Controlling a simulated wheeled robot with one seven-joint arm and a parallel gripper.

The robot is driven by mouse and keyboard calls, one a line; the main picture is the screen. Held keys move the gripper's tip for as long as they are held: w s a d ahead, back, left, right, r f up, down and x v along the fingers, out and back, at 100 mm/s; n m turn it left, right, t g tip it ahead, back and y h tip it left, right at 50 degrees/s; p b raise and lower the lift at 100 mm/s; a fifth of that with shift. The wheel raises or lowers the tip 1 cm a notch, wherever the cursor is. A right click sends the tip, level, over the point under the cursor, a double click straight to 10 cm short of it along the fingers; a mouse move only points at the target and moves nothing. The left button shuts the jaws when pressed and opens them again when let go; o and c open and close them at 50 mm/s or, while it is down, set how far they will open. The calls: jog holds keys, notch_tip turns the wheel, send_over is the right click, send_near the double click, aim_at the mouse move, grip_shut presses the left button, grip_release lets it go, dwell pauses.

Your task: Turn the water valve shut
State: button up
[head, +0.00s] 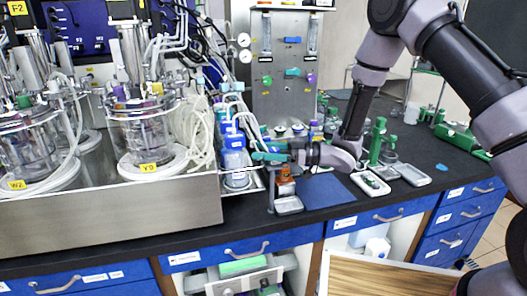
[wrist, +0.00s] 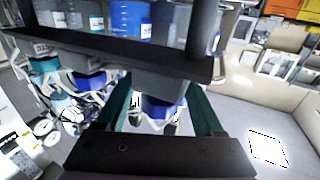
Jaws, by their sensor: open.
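A grey panel (head: 281,104) stands at the back of the bench in the head view. It carries small coloured handles: a blue one (head: 292,40), a teal one (head: 292,72), a green one (head: 267,80) and a purple one (head: 311,79). I cannot tell which is the water valve. My gripper (head: 262,157) is low in front of the panel, well below these handles, beside a blue-capped bottle (head: 235,158). In the wrist view its two teal fingers (wrist: 160,95) are apart. A blue object (wrist: 157,108) shows beyond and between them; contact is not visible.
Glass vessels (head: 150,130) with tubing stand on a steel tray (head: 110,222) at the left. An orange-brown bottle (head: 285,181) stands just under my gripper. A blue mat (head: 325,190) and green stands (head: 377,142) lie to the right. A dark ledge (wrist: 110,47) crosses the wrist view.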

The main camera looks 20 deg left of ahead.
aim_at(272, 148)
grip_shut()
jog(key=shift+w+m+t, duration=0.1)
jog(key=shift+m+t, duration=0.2)
jog(key=shift+t, duration=0.2)
jog(key=m+t, duration=0.1)
jog(key=t, duration=0.1)
jog(key=w+m+t, duration=0.1)
jog(key=m+t, duration=0.1)
jog(key=t, duration=0.1)
jog(key=m+t+h, duration=0.1)
jog(key=m+t, duration=0.1)
jog(key=t, duration=0.1)
jog(key=shift+w+d, duration=0.1)
jog(key=shift+w, duration=0.05)
jog(key=m+t+h, duration=0.1)
jog(key=t, duration=0.1)
jog(key=m+t, duration=0.1)
jog(key=m, duration=0.1)
jog(key=shift+w+d+t+h, duration=0.1)
jog(key=shift+w+t+h, duration=0.2)
jog(key=shift+t+h, duration=0.1)
jog(key=shift+w+d+r+m+t+h, duration=0.1)
jog(key=shift+w+d+m+t+h, duration=0.1)
jog(key=shift+m+t+h, duration=0.7)
jog(key=shift+w+d+m+t+h, duration=0.1)
jog(key=shift+w+m+t+h, duration=0.1)
jog(key=shift+m+t+h, duration=0.7)
jog(key=shift+t, duration=0.3)
